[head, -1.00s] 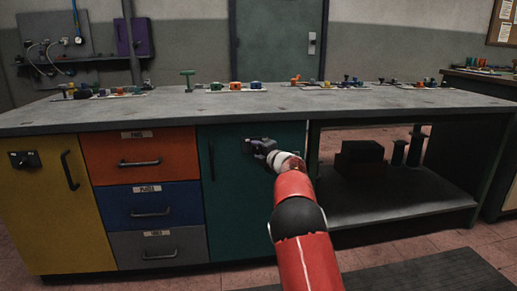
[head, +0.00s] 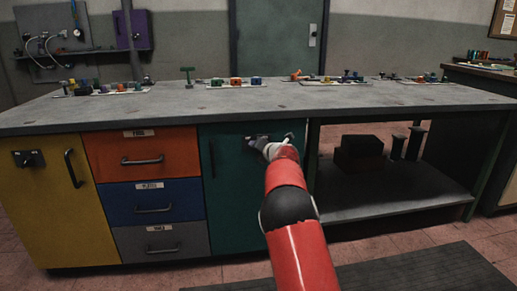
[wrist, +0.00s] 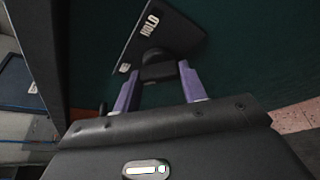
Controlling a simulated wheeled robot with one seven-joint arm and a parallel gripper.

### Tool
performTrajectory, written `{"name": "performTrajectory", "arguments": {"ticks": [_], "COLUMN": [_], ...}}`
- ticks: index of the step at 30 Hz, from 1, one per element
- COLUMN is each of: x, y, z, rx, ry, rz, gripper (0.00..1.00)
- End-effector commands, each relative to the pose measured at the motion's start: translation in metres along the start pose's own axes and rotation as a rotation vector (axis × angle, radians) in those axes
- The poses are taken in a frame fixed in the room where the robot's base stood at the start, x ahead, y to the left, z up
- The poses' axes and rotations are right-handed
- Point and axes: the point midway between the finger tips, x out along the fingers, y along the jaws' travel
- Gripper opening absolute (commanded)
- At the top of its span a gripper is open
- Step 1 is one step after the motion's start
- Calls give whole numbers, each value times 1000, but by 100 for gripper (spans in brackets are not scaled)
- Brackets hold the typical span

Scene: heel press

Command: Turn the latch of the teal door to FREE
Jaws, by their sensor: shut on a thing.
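The teal door (head: 240,205) is closed under the bench, with a dark vertical handle at its left. Its latch is at the top of the door, largely covered by my gripper (head: 260,142) in the head view. In the wrist view, a dark latch plate (wrist: 172,38) carries a white HOLD label and a second small label, too small to read. My gripper's purple fingers (wrist: 160,76) are shut on the dark latch knob (wrist: 156,60), one on each side. The knob's exact pointing direction is hard to tell.
A yellow door (head: 50,220) with its own latch and a drawer stack (head: 150,205) stand left of the teal door. An open shelf (head: 395,190) is at the right. Small items line the benchtop (head: 240,100). The floor in front has a dark mat (head: 420,270).

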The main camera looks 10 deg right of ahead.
Motion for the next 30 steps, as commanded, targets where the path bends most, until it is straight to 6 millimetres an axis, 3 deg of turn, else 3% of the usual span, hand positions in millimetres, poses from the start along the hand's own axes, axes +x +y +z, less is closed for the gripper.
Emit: {"name": "performTrajectory", "arguments": {"ticks": [11, 12, 17, 26, 30], "x": [1, 1, 1, -1, -13], "y": [-1, -1, -1, 0, 0], "z": [-3, -3, -2, -1, -1], "rx": [-4, -4, -4, -3, -3], "ry": [4, 4, 3, 1, 0], "rz": [-3, -3, -2, -2, -1], "gripper": [19, 43, 64, 64, 64]}}
